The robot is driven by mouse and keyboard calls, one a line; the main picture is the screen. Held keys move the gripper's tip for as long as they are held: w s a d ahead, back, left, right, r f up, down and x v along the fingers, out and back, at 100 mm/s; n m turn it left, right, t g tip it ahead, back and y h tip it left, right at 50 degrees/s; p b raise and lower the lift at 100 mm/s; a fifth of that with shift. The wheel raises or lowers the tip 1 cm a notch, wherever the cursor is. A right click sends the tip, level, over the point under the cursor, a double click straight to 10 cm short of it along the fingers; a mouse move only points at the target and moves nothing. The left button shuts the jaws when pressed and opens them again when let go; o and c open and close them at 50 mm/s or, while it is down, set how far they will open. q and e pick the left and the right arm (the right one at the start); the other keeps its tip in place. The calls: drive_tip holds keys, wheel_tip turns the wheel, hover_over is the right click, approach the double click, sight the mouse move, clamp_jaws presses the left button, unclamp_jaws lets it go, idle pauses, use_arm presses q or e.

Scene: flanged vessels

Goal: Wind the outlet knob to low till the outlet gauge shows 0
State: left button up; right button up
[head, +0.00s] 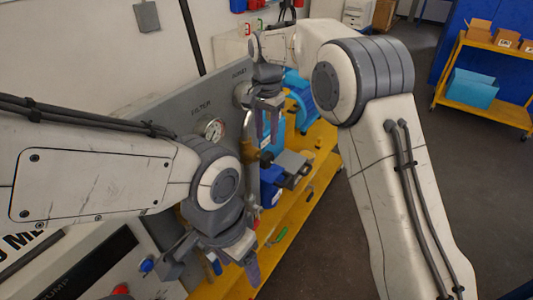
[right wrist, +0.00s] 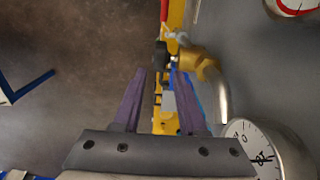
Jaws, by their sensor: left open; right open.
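My right gripper (head: 268,125) hangs open and empty in front of the grey panel (head: 175,107). In the right wrist view its two purple fingers (right wrist: 158,90) are spread. A dark knob-like part (right wrist: 160,55) sits beyond the fingertips, on a brass valve body (right wrist: 203,64). A white-faced gauge (right wrist: 258,150) is at the lower right, cut by the edge; its needle shows, but its reading is unclear. A second gauge (right wrist: 296,6) with a red mark is at the top right. My left gripper (head: 228,262) is open and empty, low in front of the panel. I cannot tell which knob is the outlet's.
A gauge under a "FILTER" label (head: 213,128) sits on the panel. A bent pipe (head: 247,128) runs down beside the right gripper. A yellow bench (head: 312,165) carries blue containers. A yellow cart with boxes (head: 490,50) stands at the far right, with open floor before it.

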sight(266, 154)
wheel_tip(266, 154, down, 8)
drive_tip(key=shift+f+p, duration=0.1)
drive_tip(key=shift+p, duration=1)
clamp_jaws()
